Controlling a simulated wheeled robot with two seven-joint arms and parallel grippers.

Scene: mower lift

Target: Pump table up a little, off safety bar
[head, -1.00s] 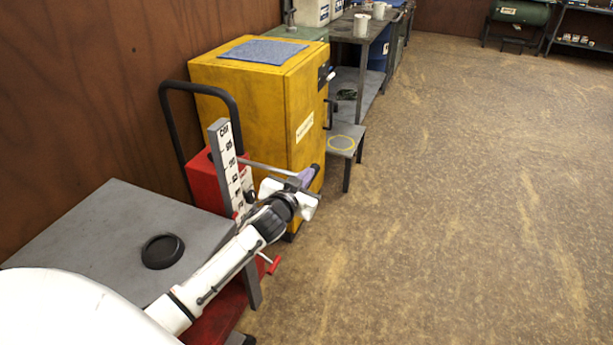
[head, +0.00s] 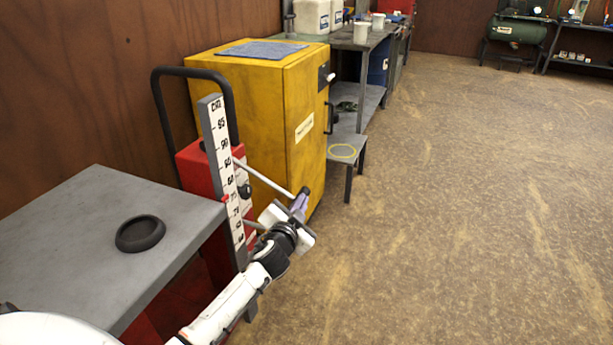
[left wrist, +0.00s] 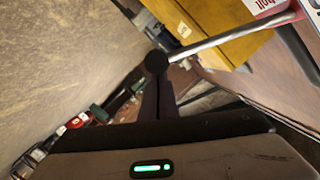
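The lift table's grey top (head: 120,225) is at the left, with a black ring-shaped dish (head: 140,234) on it. A scale post (head: 222,170) with a red mark stands at its far right corner. The pump lever (head: 262,177), a metal rod with a dark end, slopes down to the right from the red body. My left gripper (head: 302,198) is at the lever's outer end. In the left wrist view its dark fingers (left wrist: 158,90) are closed at the lever's round black knob (left wrist: 157,62). I cannot make out the safety bar; my arm hides much below the top. My right gripper is out of view.
A yellow cabinet (head: 255,110) stands just behind the lever, with a blue cloth (head: 262,48) on top. A black push handle (head: 156,100) rises by the wooden wall. A low grey step (head: 345,150) is beyond. The floor (head: 460,220) at the right is open.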

